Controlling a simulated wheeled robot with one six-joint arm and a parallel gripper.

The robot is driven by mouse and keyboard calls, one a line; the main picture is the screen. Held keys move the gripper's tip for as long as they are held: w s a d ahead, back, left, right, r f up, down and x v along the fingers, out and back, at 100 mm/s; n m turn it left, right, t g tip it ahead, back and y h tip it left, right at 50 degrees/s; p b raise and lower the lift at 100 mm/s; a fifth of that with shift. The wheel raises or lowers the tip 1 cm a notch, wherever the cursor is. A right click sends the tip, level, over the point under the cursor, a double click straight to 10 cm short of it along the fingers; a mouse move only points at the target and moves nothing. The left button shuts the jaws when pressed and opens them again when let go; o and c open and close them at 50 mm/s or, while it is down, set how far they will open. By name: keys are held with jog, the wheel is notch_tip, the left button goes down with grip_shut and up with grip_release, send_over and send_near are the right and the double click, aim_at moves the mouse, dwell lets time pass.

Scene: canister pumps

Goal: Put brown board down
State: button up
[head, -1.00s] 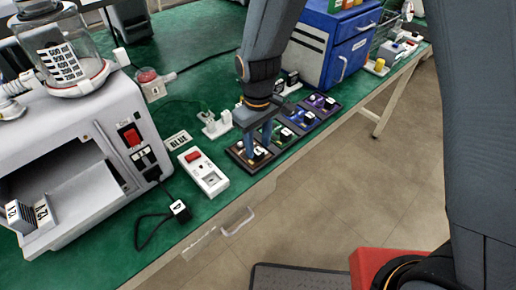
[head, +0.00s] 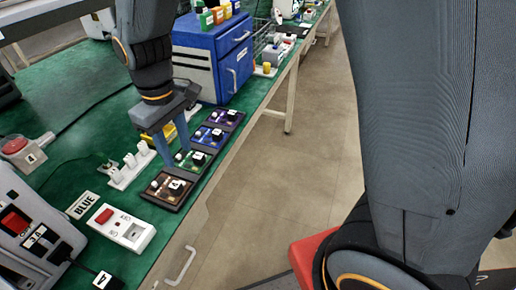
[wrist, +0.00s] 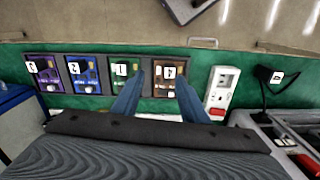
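The brown board (head: 167,189) lies flat at the near end of a row of boards on the green bench. It also shows in the wrist view (wrist: 170,76), labelled 4. My gripper (head: 176,157) is above the row, its two blue fingers spread with nothing held between them. In the wrist view my gripper (wrist: 161,77) has its fingertips near the brown board's two sides, apart from each other. The exact height of the fingertips above the board is hard to tell.
Green (wrist: 120,76), blue (wrist: 83,74) and purple (wrist: 43,72) boards continue the row. A white socket strip with a red switch (head: 123,229) is beside the brown board. A blue cabinet (head: 213,57) stands farther back. The bench edge and open floor are on the right.

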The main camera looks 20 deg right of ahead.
jog(key=s+d+m, duration=0.3)
jog(key=d+m, duration=0.1)
jog(key=d, duration=0.7)
jog(key=s+d+f+m, duration=0.1)
jog(key=s+d+m, duration=0.3)
jog(key=d, duration=0.7)
jog(key=shift+s+d+m+t, duration=0.25)
jog(key=shift+s+m+t, duration=0.05)
jog(key=shift+m+t, duration=0.1)
jog(key=shift+c, duration=0.9)
jog(key=shift+a, duration=0.1)
jog(key=shift+c, duration=0.2)
